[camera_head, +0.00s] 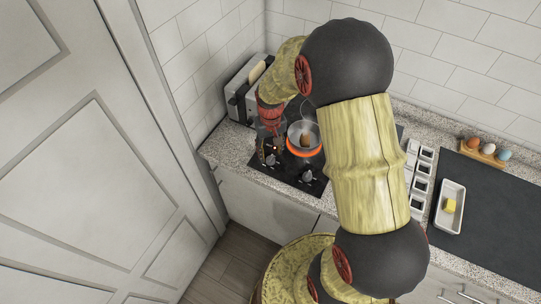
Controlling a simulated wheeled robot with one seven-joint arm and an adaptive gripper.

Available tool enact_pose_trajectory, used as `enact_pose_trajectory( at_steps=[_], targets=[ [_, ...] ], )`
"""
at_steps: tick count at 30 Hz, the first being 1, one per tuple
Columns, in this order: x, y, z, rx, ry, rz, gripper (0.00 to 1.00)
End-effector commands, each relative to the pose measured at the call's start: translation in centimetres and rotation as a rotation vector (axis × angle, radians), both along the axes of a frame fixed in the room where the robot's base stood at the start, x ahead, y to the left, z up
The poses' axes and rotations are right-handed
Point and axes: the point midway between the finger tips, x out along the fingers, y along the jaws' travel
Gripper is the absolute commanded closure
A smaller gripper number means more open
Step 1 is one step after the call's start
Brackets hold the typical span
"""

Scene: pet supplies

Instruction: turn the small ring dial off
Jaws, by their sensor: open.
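A black cooktop (290,176) is set in the speckled counter, with two silver dials at its front edge. The left dial (271,160) is just below my gripper, and the right dial (307,177) is clear of it. I cannot read any dial marks or tell which dial serves which ring. One ring (305,153) glows orange under a small metal pan (295,131) with something brown in it. My gripper (269,152) is open, pointing down at the left dial. I cannot tell whether its fingers touch the dial. My arm hides the right part of the cooktop.
A toaster (240,100) with bread stands behind and left of my gripper, near the tiled wall. Right of my arm are a white rack (421,172), a white dish (441,218) with yellow butter (449,205), and an egg holder (482,153). A large door (90,150) fills the left side.

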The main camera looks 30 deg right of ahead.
Motion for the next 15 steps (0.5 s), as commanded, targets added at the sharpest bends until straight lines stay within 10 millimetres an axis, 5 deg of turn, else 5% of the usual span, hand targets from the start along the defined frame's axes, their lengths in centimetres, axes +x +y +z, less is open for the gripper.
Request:
enact_pose_trajectory(
  at_steps=[9, 15],
  targets=[
    [0.1, 0.0, 6.1, -0.001, -0.004, 0.000, 0.56],
    [0.0, 0.0, 7.6, 0.000, 0.000, 0.000, 0.56]
  ],
)
